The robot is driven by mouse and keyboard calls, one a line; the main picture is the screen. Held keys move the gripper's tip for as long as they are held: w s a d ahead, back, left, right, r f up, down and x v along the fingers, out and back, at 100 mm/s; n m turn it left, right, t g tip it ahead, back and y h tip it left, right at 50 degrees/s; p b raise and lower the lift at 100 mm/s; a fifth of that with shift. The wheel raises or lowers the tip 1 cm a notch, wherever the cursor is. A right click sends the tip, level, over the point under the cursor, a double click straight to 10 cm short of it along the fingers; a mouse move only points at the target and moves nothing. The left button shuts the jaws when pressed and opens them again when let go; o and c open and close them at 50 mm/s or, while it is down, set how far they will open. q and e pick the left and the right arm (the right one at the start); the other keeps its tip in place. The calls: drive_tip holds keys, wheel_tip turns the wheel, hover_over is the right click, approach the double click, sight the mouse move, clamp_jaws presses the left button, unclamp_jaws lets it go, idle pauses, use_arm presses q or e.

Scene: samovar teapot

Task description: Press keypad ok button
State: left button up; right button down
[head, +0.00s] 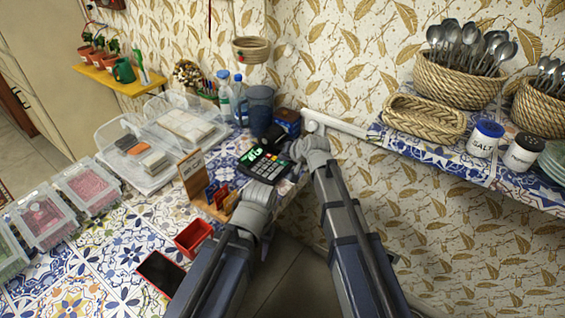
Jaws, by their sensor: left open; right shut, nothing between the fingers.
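The black keypad (264,165) lies on the patterned table near its right edge, with a green lit screen and pale keys facing up. Its ok button is too small to pick out. My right gripper (295,153) is shut and empty, at the keypad's right side; I cannot tell if it touches. My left gripper (257,188) is open and empty, just below the keypad's near edge in the picture. Its fingers are mostly hidden by its own wrist.
A wooden stand with cards (193,177) is left of the keypad. A blue-grey jug (261,108) and bottles (224,96) stand behind it. A red box (193,237) and dark tablet (160,272) lie nearer. A shelf (440,157) with baskets is at right.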

sight(284, 164)
drive_tip(key=shift+f, duration=0.25)
drive_tip(key=shift+r, duration=0.15)
idle(0.4)
drive_tip(key=shift+r+p, duration=0.5)
drive_tip(key=shift+r, duration=0.1)
drive_tip(key=shift+r, duration=0.1)
wheel_tip(284, 164, up, 5)
drive_tip(key=p, duration=0.5)
idle(0.6)
